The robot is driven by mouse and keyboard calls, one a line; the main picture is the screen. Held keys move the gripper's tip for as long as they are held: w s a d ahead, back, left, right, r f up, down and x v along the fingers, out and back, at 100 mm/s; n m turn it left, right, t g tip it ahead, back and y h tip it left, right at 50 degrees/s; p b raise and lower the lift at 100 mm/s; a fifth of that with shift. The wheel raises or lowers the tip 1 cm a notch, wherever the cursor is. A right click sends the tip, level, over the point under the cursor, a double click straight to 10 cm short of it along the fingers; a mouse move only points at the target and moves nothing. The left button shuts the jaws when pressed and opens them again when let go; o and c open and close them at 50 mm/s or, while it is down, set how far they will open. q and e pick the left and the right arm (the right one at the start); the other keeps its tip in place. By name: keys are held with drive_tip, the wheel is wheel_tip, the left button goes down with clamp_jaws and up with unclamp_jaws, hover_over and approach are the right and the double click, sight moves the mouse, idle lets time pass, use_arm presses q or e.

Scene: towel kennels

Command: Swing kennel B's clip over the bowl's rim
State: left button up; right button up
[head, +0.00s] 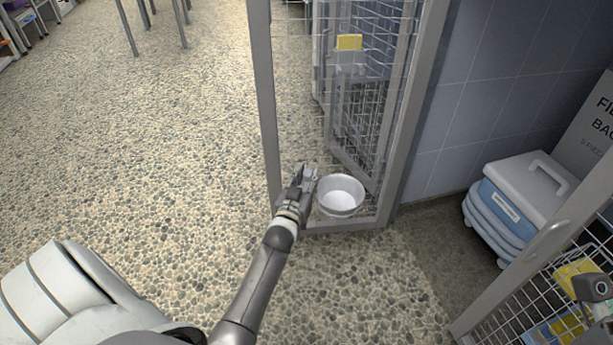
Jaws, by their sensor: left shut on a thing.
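A white bowl (341,208) is low in the grey-framed wire kennel door (262,110), close to its bottom bar. My left gripper (308,176) is at the bowl's left side, near its rim. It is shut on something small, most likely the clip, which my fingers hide. I cannot tell whether the clip touches the rim or which side of it the clip is on. No letter for the kennel can be read. My right gripper cannot be made out.
A yellow tag (349,42) hangs higher on the mesh. A lidded blue and white tub (507,205) stands by the tiled wall on the right. Another wire door (500,296) is at lower right.

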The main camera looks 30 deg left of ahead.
use_arm(q)
drive_tip(key=shift+w+r+n+g+y, duration=0.15)
drive_tip(key=shift+n+g+y, duration=0.15)
drive_tip(key=shift+n+y, duration=0.3)
drive_tip(key=o, duration=1)
drive_tip(key=shift+d, duration=0.1)
wheel_tip(320, 180, up, 10)
drive_tip(key=shift+f, duration=0.1)
